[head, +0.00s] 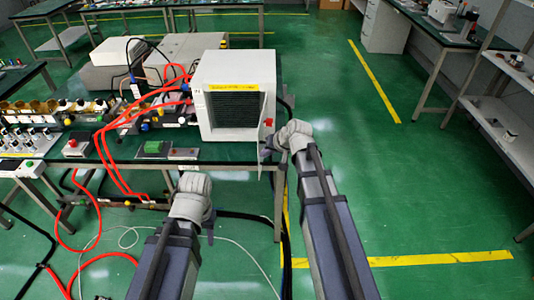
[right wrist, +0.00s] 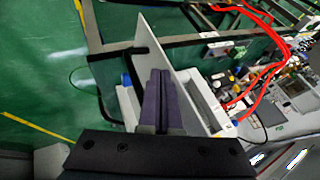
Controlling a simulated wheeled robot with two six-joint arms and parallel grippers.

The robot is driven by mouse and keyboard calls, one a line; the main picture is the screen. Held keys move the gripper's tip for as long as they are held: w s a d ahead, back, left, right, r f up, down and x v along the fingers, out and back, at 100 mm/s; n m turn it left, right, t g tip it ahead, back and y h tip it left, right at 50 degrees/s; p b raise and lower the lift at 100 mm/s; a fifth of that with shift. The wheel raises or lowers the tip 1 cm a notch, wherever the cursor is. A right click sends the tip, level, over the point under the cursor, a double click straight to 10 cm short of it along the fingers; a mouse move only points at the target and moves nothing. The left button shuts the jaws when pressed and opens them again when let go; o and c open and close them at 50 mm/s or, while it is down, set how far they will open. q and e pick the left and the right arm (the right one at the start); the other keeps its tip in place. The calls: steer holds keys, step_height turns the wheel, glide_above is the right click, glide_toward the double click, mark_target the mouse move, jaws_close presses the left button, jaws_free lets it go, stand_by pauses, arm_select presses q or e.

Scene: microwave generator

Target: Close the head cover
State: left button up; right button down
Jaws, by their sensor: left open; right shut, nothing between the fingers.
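The white box-shaped head (head: 237,72) stands at the right end of the green table. Its dark, slatted front opening (head: 236,108) is uncovered. The cover (head: 264,155) stands swung out at the box's right front edge, seen nearly edge-on and partly hidden by my right gripper (head: 281,141). In the right wrist view the cover is a pale upright panel (right wrist: 178,57) close beside the shut, empty fingers (right wrist: 160,78). I cannot tell whether they touch it. My left gripper (head: 188,182) is in front of the table, apart from the cover; its fingers are mostly hidden.
The floor (head: 400,200) at right is clear.

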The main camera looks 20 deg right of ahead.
steer(key=w+a, duration=1.1)
steer(key=a, duration=0.4)
steer(key=w+a+m+h, duration=0.1)
steer(key=w+a+m, duration=0.1)
steer(key=w, duration=0.6)
steer(key=w+a+m+h, duration=0.1)
steer(key=w+a+m, duration=0.1)
steer(key=w, duration=0.6)
steer(key=shift+w+m+t+h, duration=0.3)
steer(key=shift+t+h, duration=0.1)
steer(key=shift+a, duration=0.1)
